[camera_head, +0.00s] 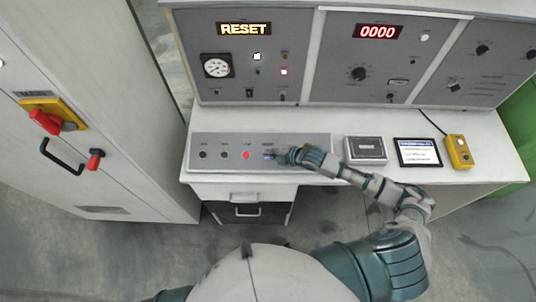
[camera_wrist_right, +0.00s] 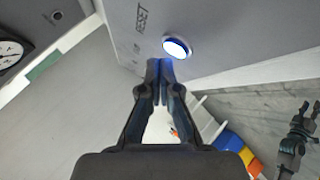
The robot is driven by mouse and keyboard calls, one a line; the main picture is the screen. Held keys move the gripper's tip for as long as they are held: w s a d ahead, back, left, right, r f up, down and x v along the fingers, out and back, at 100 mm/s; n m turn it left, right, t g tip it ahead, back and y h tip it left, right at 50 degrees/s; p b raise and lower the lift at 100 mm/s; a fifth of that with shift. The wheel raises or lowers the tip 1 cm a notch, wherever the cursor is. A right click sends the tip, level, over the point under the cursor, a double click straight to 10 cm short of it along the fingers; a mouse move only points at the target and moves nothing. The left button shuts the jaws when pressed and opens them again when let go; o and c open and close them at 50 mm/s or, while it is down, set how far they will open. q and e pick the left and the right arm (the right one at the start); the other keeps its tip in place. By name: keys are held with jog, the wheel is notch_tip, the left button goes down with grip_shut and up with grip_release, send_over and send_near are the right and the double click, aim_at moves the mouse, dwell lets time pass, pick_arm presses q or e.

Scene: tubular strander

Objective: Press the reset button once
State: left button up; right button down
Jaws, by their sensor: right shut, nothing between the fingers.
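The reset button (camera_wrist_right: 177,47) has a pale face and a blue ring. It sits beside the RESET lettering on the grey control strip (camera_head: 218,139), at its right end in the head view. My right gripper (camera_wrist_right: 159,66) is shut and empty, its tips close to the button with blue light on them. Whether they touch it I cannot tell. In the head view my right gripper (camera_head: 279,156) partly covers the button. A small dark gripper, seemingly my left one (camera_wrist_right: 309,110), shows far off in the wrist view; its jaws are too small to judge.
The strip also holds a red button (camera_head: 246,155) and dark knobs. A RESET display (camera_head: 244,29) glows on the upright panel. A grey box (camera_head: 366,149), a tablet (camera_head: 418,152) and a yellow box (camera_head: 459,152) lie to the right. A cabinet (camera_head: 90,110) stands left.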

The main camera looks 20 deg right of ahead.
aim_at(269, 163)
jog(key=shift+f, duration=0.15)
dwell(0.5)
jog(key=shift+w+f, duration=0.1)
jog(key=shift+f, duration=0.1)
jog(key=shift+f+b, duration=0.3)
jog(key=shift+f, duration=0.1)
dwell(0.8)
jog(key=shift+r+p, duration=0.8)
jog(key=shift+p, duration=0.15)
jog(key=r+p, duration=0.1)
jog(key=s+r+p, duration=0.1)
jog(key=r+p, duration=0.3)
jog(key=shift+s+a, duration=0.25)
jog(key=shift+s, duration=0.05)
jog(key=shift+f, duration=0.15)
